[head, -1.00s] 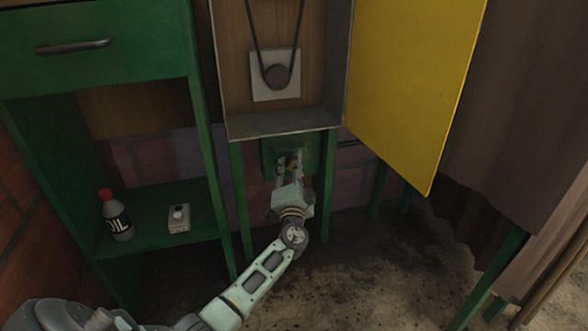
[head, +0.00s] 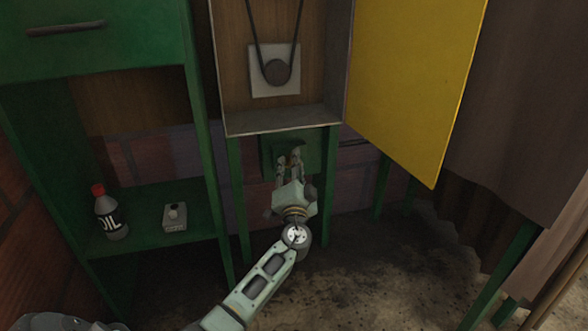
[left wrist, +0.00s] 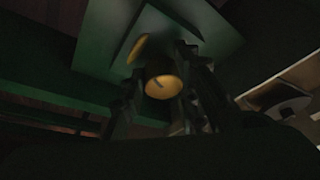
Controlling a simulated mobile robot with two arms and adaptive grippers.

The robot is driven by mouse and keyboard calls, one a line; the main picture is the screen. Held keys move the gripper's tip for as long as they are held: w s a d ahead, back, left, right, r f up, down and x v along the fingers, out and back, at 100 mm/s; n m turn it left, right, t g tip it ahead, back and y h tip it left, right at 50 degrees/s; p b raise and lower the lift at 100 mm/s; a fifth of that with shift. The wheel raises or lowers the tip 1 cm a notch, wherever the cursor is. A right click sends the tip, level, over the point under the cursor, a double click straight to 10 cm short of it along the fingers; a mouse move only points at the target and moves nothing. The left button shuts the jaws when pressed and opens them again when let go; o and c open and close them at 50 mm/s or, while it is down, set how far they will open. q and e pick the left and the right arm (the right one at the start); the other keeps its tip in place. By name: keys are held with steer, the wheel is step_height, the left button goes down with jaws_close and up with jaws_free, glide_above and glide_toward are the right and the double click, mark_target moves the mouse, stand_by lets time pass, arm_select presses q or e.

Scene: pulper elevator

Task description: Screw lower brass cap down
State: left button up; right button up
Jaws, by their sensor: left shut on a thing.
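The lower brass cap (left wrist: 162,85) shows in the left wrist view as a yellow round piece with a dark slot, between the fingers of my left gripper (left wrist: 160,70). A second brass piece (left wrist: 138,48) shows above and to its left against a green plate (left wrist: 190,25). In the head view my left gripper (head: 289,160) reaches up to the green panel (head: 312,155) under the open cabinet. It is shut on the brass cap, which the fingers mostly hide there. My right gripper is not in view.
The open cabinet (head: 285,122) with a belt and pulley (head: 277,72) is just above my gripper. Its yellow door (head: 410,85) stands open at right. A green shelf (head: 140,238) at left holds an oil bottle (head: 112,220) and a small box (head: 174,222).

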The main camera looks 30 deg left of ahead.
arm_select(q)
steer(key=shift+d+f, duration=0.1)
steer(key=shift+f, duration=0.2)
steer(key=o, duration=1.1)
steer(key=shift+c, duration=0.2)
steer(key=shift+r, duration=0.1)
steer(key=v, duration=1.2)
